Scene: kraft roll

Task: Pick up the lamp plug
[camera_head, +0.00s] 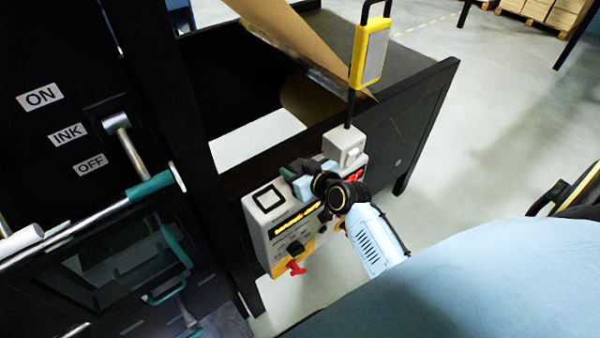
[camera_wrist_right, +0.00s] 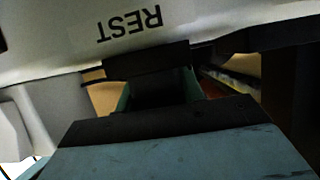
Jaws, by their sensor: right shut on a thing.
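My right gripper (camera_head: 303,176) is at the upper part of the grey and yellow control box (camera_head: 265,205), its arm coming from the lower right. In the right wrist view the fingers (camera_wrist_right: 150,85) are shut on a dark block, which appears to be the lamp plug (camera_wrist_right: 135,70). Two thin dark prongs stick out to its left. The plug is close to a pale surface marked REST (camera_wrist_right: 130,22), upside down in this view; I cannot tell if they touch. In the head view the plug is mostly hidden by my gripper. My left gripper is not in view.
A yellow lamp (camera_head: 370,55) stands on a black rod above a white block (camera_head: 344,146). A red knob (camera_head: 296,267) sticks out low on the box. A dark bench (camera_head: 420,115) and brown paper (camera_head: 300,35) lie behind. Open floor (camera_head: 500,130) is to the right.

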